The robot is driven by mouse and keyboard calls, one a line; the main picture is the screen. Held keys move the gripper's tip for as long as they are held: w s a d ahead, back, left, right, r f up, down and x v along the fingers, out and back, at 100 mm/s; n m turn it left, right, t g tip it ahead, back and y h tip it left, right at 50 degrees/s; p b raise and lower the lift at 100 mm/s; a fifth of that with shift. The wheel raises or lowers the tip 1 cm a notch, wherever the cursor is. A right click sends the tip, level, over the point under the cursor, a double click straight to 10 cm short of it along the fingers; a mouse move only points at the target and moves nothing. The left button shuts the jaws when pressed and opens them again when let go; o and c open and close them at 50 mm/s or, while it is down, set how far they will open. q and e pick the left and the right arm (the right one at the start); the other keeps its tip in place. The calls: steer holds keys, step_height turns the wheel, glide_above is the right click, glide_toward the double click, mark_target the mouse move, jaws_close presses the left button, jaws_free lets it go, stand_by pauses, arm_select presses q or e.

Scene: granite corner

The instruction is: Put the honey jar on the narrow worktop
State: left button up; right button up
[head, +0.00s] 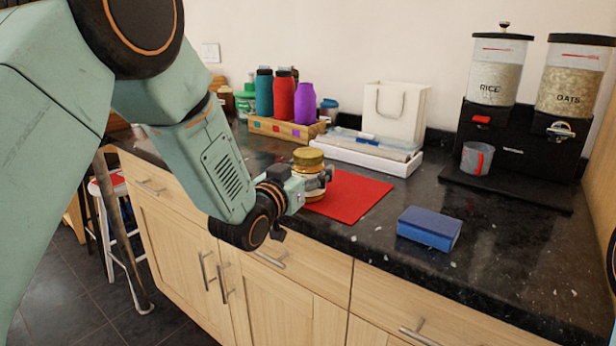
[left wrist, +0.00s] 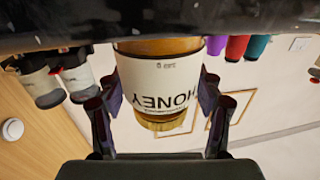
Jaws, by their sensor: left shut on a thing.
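The honey jar (head: 309,158) has a gold lid and a white label and is upright at the left part of the red mat (head: 352,196). My left gripper (head: 308,184) is shut on the jar from the front. In the left wrist view, which is upside down, the jar (left wrist: 162,82) with its HONEY label is between the two fingers (left wrist: 160,112). Its base is at the dark worktop; I cannot tell whether it touches or hangs just above. The dark granite worktop (head: 372,254) runs along the wall. My right gripper is not in view.
A blue sponge-like block (head: 429,228) lies right of the mat. Behind are a wooden crate (head: 290,133) with bottles, a white tray (head: 372,155) and a white bag (head: 398,110). A RICE and OATS dispenser (head: 517,150) with a grey cup (head: 476,158) stands at the right.

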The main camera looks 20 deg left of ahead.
arm_select(q)
steer(key=shift+f, duration=0.1)
steer(key=shift+c, duration=0.6)
steer(key=shift+s+d, duration=0.1)
steer(key=shift+d, duration=0.1)
steer(key=c, duration=0.5)
steer(key=shift+c, duration=0.4)
steer(key=shift+a+r, duration=0.15)
steer(key=shift+r, duration=0.05)
